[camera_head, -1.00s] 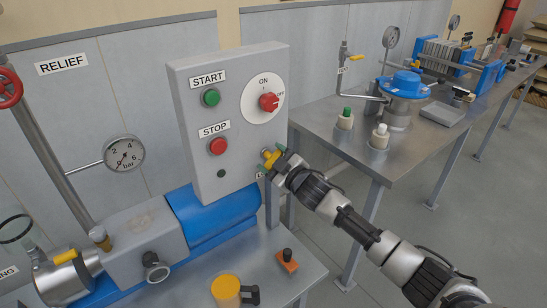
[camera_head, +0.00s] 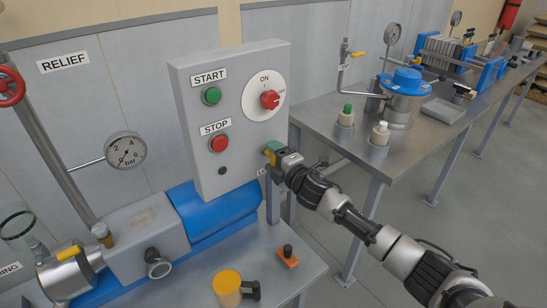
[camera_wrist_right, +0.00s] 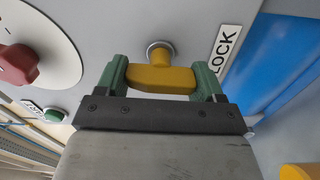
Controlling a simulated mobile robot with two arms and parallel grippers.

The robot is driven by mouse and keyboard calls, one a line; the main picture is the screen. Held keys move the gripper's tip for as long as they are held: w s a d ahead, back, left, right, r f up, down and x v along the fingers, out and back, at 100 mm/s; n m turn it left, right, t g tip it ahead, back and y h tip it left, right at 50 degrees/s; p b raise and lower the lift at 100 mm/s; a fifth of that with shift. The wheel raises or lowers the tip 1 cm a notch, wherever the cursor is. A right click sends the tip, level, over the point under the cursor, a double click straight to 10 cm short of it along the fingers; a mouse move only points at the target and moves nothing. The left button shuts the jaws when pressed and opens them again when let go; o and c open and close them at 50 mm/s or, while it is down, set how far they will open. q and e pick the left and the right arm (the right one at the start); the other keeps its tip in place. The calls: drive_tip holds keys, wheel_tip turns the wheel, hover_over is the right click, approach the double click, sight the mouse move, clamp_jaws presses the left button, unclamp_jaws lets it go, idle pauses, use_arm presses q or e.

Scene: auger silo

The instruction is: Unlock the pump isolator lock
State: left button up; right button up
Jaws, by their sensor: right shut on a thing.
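The lock is a yellow key-like handle (camera_wrist_right: 162,80) on a round metal stem on the grey control box (camera_head: 238,170), beside a label reading LOCK (camera_wrist_right: 226,48). My right gripper (camera_wrist_right: 160,84) has its green fingers at the two ends of the handle and is shut on it. In the head view, my right gripper (camera_head: 270,156) is at the box's lower right edge, covering most of the yellow handle. The red isolator knob (camera_head: 270,99) sits on a white ON/OFF dial above. My left gripper is not in view.
The green START button (camera_head: 211,96) and red STOP button (camera_head: 219,144) are on the box's face. A steel bench (camera_head: 330,118) lies behind my right arm.

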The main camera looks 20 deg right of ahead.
drive_tip(key=shift+f+n, duration=0.1)
drive_tip(key=shift+n, duration=0.4)
drive_tip(key=o, duration=0.9)
drive_tip(key=shift+o, duration=0.2)
drive_tip(key=shift+s, duration=0.1)
drive_tip(key=v, duration=1)
drive_tip(key=shift+s+b, duration=0.3)
drive_tip(key=shift+b, duration=0.15)
drive_tip(key=shift+d, duration=0.2)
